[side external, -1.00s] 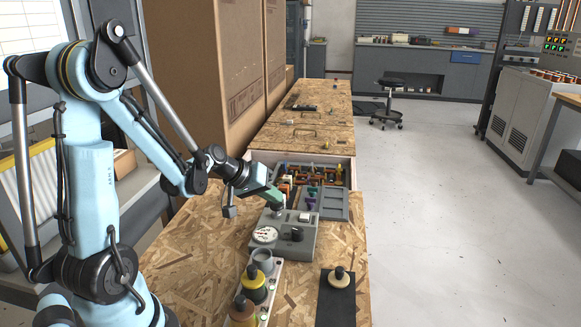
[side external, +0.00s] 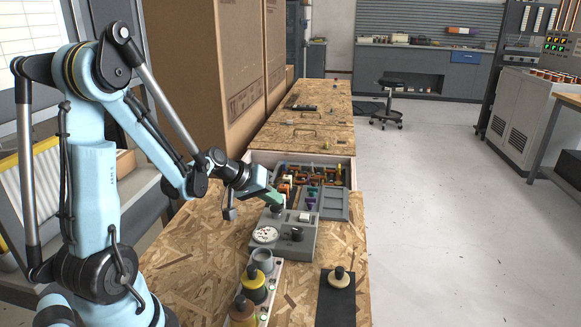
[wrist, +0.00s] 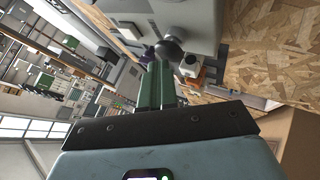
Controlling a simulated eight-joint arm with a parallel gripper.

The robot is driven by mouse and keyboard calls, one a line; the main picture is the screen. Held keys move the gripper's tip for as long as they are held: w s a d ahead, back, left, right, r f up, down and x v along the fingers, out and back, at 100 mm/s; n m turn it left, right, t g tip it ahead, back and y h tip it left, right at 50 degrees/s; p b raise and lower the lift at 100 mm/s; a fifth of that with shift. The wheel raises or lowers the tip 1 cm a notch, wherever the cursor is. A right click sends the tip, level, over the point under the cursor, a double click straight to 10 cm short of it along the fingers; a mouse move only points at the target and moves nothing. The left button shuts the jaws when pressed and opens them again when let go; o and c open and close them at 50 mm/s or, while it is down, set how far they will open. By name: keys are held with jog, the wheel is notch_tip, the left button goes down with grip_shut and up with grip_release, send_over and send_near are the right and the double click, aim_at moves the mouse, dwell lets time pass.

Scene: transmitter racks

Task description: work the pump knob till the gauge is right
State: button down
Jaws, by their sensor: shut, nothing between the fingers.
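A grey pump box (side external: 283,249) stands on the wooden bench. Its round white gauge (side external: 265,235) faces up at the left; the needle is too small to read. A black knob (side external: 296,234) sits to the right of the gauge. My gripper (side external: 279,201) is at the box's back left corner, its green fingers shut and empty. In the wrist view, the closed fingertips (wrist: 158,66) are close to a dark rounded knob (wrist: 169,49) on the grey box (wrist: 190,20). I cannot tell whether they touch it.
A compartmented tray of small parts (side external: 318,188) lies just behind the box. In front stand a yellow-and-black bottle (side external: 253,285) and a brown bottle (side external: 242,312) in a pale rack. A tan knobbed piece (side external: 339,278) rests on a black mat. Bare bench shows to the left.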

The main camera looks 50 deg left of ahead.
aim_at(273, 207)
jog(key=shift+r, duration=1.35)
jog(key=shift+r, duration=2.5)
jog(key=s+d+m+g, duration=0.1)
jog(key=s+d+m, duration=0.3)
jog(key=d, duration=0.4)
jog(key=s+d+m+g, duration=0.1)
jog(key=s+d+m, duration=0.3)
jog(key=d, duration=0.5)
jog(key=shift+s, duration=0.55)
